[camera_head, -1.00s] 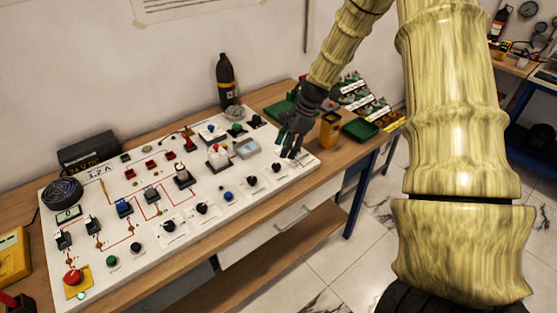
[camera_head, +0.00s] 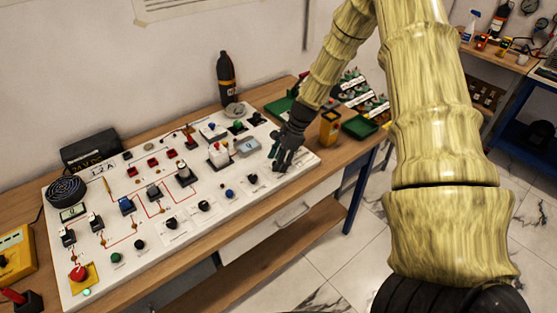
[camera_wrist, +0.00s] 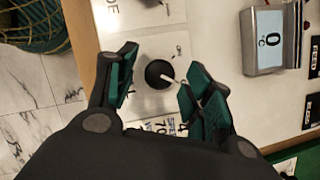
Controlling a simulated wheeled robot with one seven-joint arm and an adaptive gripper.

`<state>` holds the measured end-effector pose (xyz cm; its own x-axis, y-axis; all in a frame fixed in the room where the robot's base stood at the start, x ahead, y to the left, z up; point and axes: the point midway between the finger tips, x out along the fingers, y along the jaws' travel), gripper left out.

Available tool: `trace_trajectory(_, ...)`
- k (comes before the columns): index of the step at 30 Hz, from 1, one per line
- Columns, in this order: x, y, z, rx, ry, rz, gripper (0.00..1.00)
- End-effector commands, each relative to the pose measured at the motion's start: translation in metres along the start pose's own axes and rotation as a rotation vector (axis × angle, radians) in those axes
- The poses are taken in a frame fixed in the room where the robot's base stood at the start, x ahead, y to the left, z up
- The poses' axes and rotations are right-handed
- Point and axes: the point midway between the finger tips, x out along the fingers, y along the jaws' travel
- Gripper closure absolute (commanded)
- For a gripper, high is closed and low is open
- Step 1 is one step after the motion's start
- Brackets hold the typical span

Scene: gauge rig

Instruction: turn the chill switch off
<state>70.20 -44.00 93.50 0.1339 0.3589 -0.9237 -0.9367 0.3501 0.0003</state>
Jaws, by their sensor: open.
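A white control panel (camera_head: 304,158) lies on the wooden bench with several knobs and switches. My gripper (camera_head: 278,162) is low over its right end. In the wrist view my open gripper (camera_wrist: 158,88) has a round black knob (camera_wrist: 160,74) with a pale pointer between its fingers. The pointer slants toward the right finger; I cannot tell whether it touches. The card by the knob is partly hidden by my gripper, so I cannot confirm that this is the chill switch. In the head view my gripper covers this knob.
A small display (camera_wrist: 269,40) reading 0 °C stands beside the knob; it also shows in the head view (camera_head: 248,147). Another black knob (camera_head: 252,178) is left of my gripper.

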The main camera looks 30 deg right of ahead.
Motion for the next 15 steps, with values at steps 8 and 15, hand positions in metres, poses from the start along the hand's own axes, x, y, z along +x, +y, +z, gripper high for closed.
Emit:
trace_trajectory(8,-0.0001,0.0001,-0.0003,0.000,0.000,0.000,0.76)
trace_trajectory(15,-0.0002,-0.0002,-0.0001,-0.001,0.000,0.000,0.95)
